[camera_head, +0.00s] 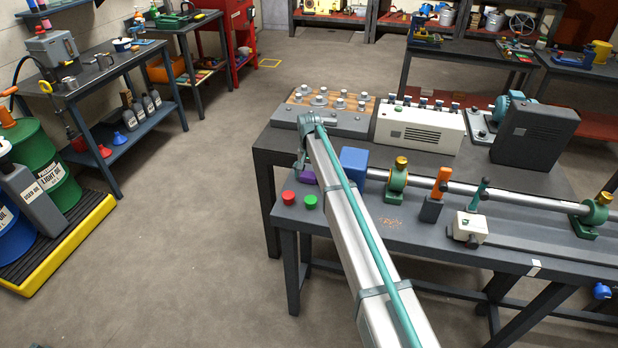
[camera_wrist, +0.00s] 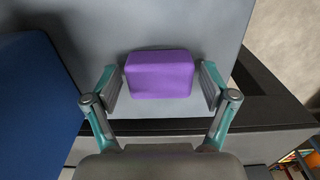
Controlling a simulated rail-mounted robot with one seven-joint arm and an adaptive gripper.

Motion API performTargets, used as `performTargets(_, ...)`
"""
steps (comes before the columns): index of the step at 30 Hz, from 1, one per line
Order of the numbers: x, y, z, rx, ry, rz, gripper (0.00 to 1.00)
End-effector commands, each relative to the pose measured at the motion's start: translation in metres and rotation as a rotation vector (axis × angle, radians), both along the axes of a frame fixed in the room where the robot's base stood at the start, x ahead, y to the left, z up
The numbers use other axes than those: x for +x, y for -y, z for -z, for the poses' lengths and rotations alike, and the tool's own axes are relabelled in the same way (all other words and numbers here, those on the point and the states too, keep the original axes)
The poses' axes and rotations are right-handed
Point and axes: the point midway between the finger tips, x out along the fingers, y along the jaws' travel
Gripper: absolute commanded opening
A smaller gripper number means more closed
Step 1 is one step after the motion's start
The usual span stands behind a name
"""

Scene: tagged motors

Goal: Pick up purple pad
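The purple pad (camera_wrist: 160,75) is a small block with rounded edges on a grey surface in the wrist view. My gripper (camera_wrist: 161,85) is open, with one finger on each side of the pad and a small gap visible on both sides. I cannot tell whether the fingertips are level with the pad. In the head view a small part of the purple pad (camera_head: 306,177) shows left of my arm. My gripper (camera_head: 303,158) is there above the left end of the workbench, mostly hidden by my own arm.
A blue block (camera_head: 354,161) stands right of the pad; it also fills the left of the wrist view (camera_wrist: 35,100). Red (camera_head: 288,197) and green (camera_head: 311,201) buttons sit at the front left of the bench (camera_head: 385,215). A grey block with bolts (camera_head: 345,122) lies behind.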

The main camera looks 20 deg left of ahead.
Motion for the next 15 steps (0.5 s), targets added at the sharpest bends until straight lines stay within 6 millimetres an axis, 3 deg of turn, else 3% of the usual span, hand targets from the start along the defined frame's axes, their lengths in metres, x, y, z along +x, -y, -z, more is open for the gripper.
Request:
performTargets(1, 0.0000, 0.0000, -0.0001, 0.000, 0.000, 0.000, 0.69)
performTargets(7, 0.0000, 0.0000, -0.0003, 0.000, 0.000, 0.000, 0.35)
performTargets(15, 0.0002, 0.0000, -0.0020, 0.000, 0.000, 0.000, 0.34)
